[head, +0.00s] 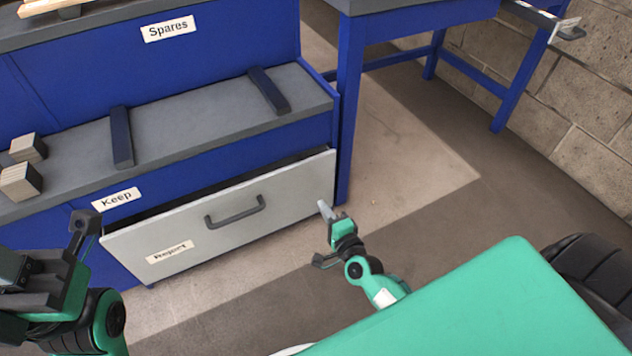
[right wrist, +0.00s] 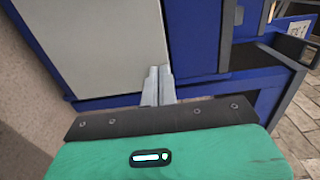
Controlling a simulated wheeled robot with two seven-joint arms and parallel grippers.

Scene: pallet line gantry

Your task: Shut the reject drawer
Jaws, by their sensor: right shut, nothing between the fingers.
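The reject drawer (head: 290,200) has a light grey front with a "Reject" label and a dark bar handle (head: 235,211). It stands partly open below the "Keep" shelf, with a dark gap behind its front. My right gripper (head: 323,206) is shut and empty, just in front of the drawer front's lower right end. In the right wrist view, its closed fingers (right wrist: 158,76) overlap the edge of a pale panel (right wrist: 105,45), which looks like the drawer front. I cannot tell whether they touch it. My left gripper (head: 14,272) is at the left edge, its fingertips not visible.
The grey shelf (head: 190,122) above carries dark divider bars (head: 122,137) and small wooden blocks (head: 22,180). A blue-legged table (head: 425,22) stands at the right, with an open tray-like part near the wall. The floor right of the drawer is clear.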

